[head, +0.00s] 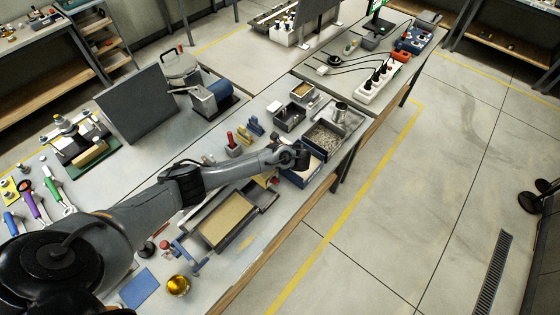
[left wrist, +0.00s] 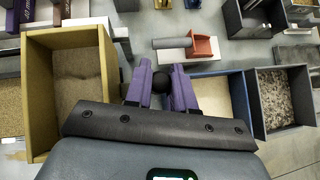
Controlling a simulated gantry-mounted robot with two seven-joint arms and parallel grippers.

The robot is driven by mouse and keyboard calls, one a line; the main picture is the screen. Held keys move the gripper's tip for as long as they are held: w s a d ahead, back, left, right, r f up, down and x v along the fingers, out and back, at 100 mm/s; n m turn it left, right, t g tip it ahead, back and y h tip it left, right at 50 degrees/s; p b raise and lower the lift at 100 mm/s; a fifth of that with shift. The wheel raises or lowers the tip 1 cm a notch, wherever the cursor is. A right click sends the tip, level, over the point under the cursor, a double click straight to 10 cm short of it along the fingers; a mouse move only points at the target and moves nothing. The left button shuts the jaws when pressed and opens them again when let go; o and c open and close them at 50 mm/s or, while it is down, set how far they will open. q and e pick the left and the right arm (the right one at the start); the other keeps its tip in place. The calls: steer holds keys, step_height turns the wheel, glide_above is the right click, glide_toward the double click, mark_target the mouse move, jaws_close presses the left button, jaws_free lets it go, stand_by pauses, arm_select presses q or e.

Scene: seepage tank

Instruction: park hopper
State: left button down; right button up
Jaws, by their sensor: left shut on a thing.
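My left arm reaches in from the lower left in the head view, and its gripper (head: 298,158) is over the row of bins on the bench. In the left wrist view my left gripper (left wrist: 161,80) has two purple fingers, shut on a round black knob (left wrist: 161,84). Whatever is below the knob is hidden by my gripper. I cannot clearly make out a hopper. A blue-walled bin (head: 300,180) with pale sand is beneath the gripper; it also shows in the left wrist view (left wrist: 240,100). My right gripper is not in view.
An ochre-walled sand bin (left wrist: 37,100) stands left of the gripper, a grey gravel bin (head: 324,139) right of it. A red holder (left wrist: 204,48), a grey box (head: 289,117) and a grey-framed sand tank (head: 227,220) are nearby. The bench edge borders open floor.

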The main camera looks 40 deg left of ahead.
arm_select(q)
steer(key=shift+f, duration=0.15)
steer(key=c, duration=1.3)
jaws_free()
steer(key=shift+o, duration=0.2)
steer(key=shift+w+a, duration=0.1)
steer(key=shift+w, duration=0.15)
steer(key=shift+r, duration=0.25)
steer(key=shift+d+r, duration=0.2)
steer(key=shift+d, duration=0.1)
steer(key=v, duration=1)
steer(key=shift+s, duration=0.1)
steer(key=shift+f, duration=0.1)
